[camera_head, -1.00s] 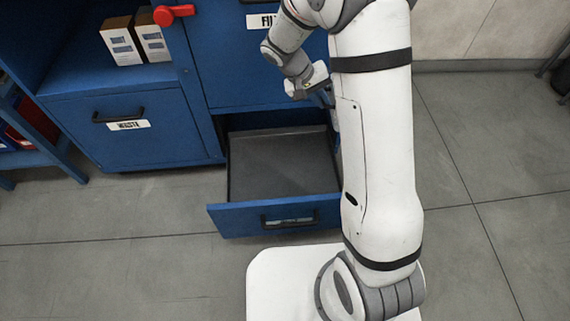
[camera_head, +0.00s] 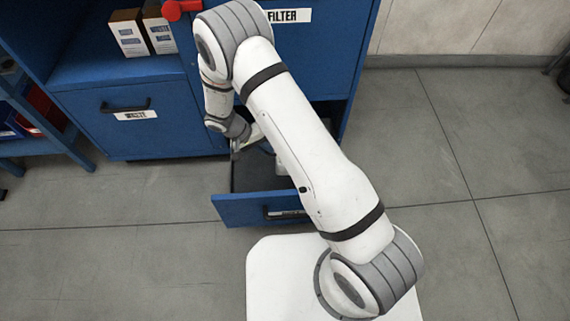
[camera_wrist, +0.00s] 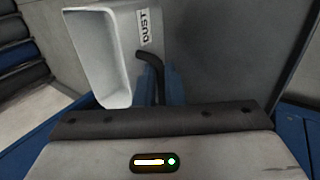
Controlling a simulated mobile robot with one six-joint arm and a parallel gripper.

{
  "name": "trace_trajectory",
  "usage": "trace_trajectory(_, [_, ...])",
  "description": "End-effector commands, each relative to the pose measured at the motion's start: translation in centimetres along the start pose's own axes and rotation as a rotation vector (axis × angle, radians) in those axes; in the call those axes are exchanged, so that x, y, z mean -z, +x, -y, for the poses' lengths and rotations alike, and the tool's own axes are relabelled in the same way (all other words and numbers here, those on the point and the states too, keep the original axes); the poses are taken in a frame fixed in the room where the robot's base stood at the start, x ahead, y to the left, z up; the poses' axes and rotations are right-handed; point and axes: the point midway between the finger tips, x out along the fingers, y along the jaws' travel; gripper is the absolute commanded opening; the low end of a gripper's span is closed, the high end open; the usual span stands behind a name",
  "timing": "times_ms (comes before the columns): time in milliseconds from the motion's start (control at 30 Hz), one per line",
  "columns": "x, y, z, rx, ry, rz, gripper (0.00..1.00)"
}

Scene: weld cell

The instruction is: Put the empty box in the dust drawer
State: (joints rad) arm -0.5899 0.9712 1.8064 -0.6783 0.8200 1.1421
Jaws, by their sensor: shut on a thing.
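In the wrist view, a white open-topped box (camera_wrist: 103,60) with a DUST label shows a bare inside. It is tilted in the picture. My gripper (camera_wrist: 165,92) has its blue fingers shut on the box's black handle. In the head view, the pulled-out drawer (camera_head: 240,210) has a blue front and dark inside. My gripper end is above the drawer's back left part. My arm hides much of the drawer, and the box is mostly hidden there. I cannot tell whether the box touches the drawer floor.
A blue cabinet has a shut WASTE drawer (camera_head: 150,128) to the left and a FILTER panel (camera_head: 310,50) above. Cartons (camera_head: 130,35) stand on a shelf near a red handle (camera_head: 180,9). A blue rack stands far left. The floor at right is clear.

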Motion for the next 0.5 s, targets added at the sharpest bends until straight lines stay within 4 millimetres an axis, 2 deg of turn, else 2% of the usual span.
trace_trajectory(33, [-0.8,0.5,1.4,-0.004,-0.007,-0.001,0.0])
trace_trajectory(133, [-1.9,1.3,3.2,-0.009,-0.003,-0.002,0.0])
trace_trajectory(200, [-2.2,1.5,3.7,-0.009,0.004,0.0,0.0])
trace_trajectory(267, [-2.3,1.3,3.3,-0.01,0.02,0.008,0.0])
trace_trajectory(367, [-1.9,0.2,1.1,-0.009,0.078,0.042,0.0])
trace_trajectory(500, [-1.4,-2.1,-4.3,-0.013,0.207,0.126,0.0])
